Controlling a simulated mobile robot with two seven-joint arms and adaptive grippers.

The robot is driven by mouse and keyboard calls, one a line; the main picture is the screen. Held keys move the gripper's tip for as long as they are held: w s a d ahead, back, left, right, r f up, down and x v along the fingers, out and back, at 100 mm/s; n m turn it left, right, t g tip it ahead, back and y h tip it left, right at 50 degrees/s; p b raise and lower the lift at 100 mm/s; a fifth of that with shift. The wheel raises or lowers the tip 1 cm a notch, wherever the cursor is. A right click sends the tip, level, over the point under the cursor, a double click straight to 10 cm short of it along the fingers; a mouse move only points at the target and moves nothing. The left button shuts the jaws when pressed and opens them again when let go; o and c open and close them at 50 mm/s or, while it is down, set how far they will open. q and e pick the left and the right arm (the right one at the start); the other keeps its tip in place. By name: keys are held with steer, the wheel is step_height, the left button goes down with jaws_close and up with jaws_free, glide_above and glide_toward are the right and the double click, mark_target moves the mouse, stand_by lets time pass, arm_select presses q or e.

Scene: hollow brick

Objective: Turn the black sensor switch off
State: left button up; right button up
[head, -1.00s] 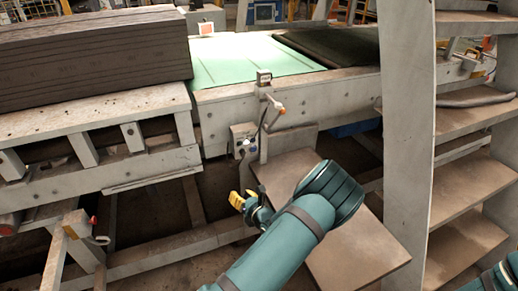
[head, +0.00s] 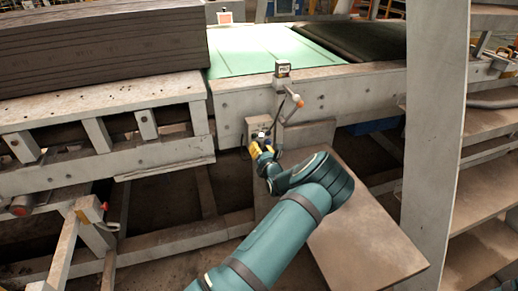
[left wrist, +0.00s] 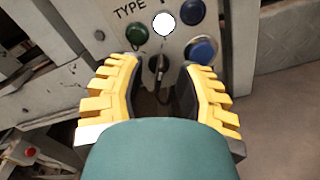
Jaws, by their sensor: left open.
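The black sensor switch (left wrist: 158,64) is a small dark knob on a grey control box, below a white round light in the left wrist view. My left gripper (left wrist: 160,85) has its yellow fingers spread, one on each side of the switch. Whether they touch it I cannot tell. The control box (left wrist: 176,40) also carries a green button (left wrist: 137,34) and blue buttons (left wrist: 202,50). In the head view my left gripper (head: 262,152) is right at the box (head: 257,125) and hides its lower part. My right gripper is not in view.
A conveyor with a green belt (head: 265,52) stands behind the box. A small post-mounted sensor (head: 282,69) and an arm with an orange tip rise beside it. A brown board (head: 365,235) lies under my arm. A grey shelf rack (head: 435,130) stands at the right.

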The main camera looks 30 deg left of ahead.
arm_select(q)
steer(key=shift+x, duration=0.95)
jaws_close()
